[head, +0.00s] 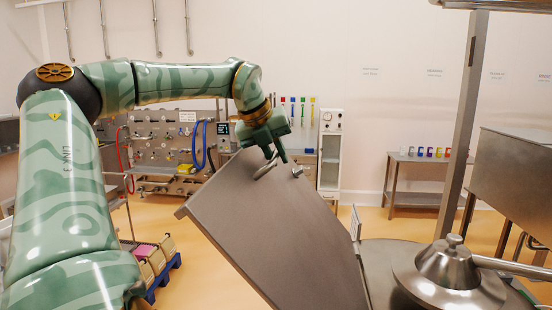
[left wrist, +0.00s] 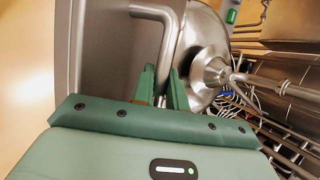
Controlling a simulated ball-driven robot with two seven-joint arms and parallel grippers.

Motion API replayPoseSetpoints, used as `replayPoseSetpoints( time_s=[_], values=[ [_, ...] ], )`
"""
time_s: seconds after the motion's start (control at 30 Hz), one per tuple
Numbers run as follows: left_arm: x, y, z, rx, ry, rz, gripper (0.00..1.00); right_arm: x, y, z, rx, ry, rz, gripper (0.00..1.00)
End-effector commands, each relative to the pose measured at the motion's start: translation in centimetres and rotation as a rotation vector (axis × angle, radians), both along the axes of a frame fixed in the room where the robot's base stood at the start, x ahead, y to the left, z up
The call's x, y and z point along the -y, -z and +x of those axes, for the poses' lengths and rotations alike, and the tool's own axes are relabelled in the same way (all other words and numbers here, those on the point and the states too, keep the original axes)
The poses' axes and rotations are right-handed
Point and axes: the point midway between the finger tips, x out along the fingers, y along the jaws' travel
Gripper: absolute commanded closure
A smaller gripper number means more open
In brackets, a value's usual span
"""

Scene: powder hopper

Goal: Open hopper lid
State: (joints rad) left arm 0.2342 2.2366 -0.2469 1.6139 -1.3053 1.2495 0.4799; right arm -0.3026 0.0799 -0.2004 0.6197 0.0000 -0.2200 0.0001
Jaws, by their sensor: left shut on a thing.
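The hopper lid (head: 265,225) is a flat grey metal panel, raised and tilted at the centre of the head view. It also shows at the left of the left wrist view (left wrist: 108,60). A bent metal bar handle (head: 265,170) stands on the lid near its upper edge; it shows as a grey bar in the left wrist view (left wrist: 168,42). My left gripper (head: 279,156) is shut on the handle, its green fingers (left wrist: 170,88) at the bar's end. The exact contact is partly hidden. My right gripper is not in view.
A steel dome with a knob (head: 448,264) and a side pipe lies right of the lid, beside an upright steel post (head: 467,120). A grey steel tank (head: 515,190) stands far right. A blue pallet with boxes (head: 155,260) is on the floor left of the lid.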

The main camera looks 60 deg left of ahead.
Motion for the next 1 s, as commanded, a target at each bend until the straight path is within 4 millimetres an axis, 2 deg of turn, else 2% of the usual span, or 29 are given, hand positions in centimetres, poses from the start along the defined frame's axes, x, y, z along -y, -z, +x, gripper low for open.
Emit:
replayPoseSetpoints(
  time_s=[0.3,0.33,0.4,0.77,0.87,1.0],
  values=[
    [0.2,0.3,0.0,-0.007,0.002,-0.007,1.0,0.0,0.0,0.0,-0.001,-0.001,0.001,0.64],
    [0.2,0.3,0.0,-0.007,0.002,-0.007,0.77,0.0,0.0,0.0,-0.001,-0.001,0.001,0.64],
    [0.1,0.3,0.0,-0.006,0.002,-0.005,0.64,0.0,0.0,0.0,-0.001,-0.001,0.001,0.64],
    [0.1,-0.5,-0.3,-0.002,0.0,-0.001,0.64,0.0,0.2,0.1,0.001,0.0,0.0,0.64],
    [0.2,-1.8,-1.1,0.0,-0.001,0.001,0.64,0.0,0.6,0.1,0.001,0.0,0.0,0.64],
    [0.5,-4.9,-2.8,0.002,-0.002,0.002,0.64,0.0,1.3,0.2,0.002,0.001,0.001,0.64]
  ],
)
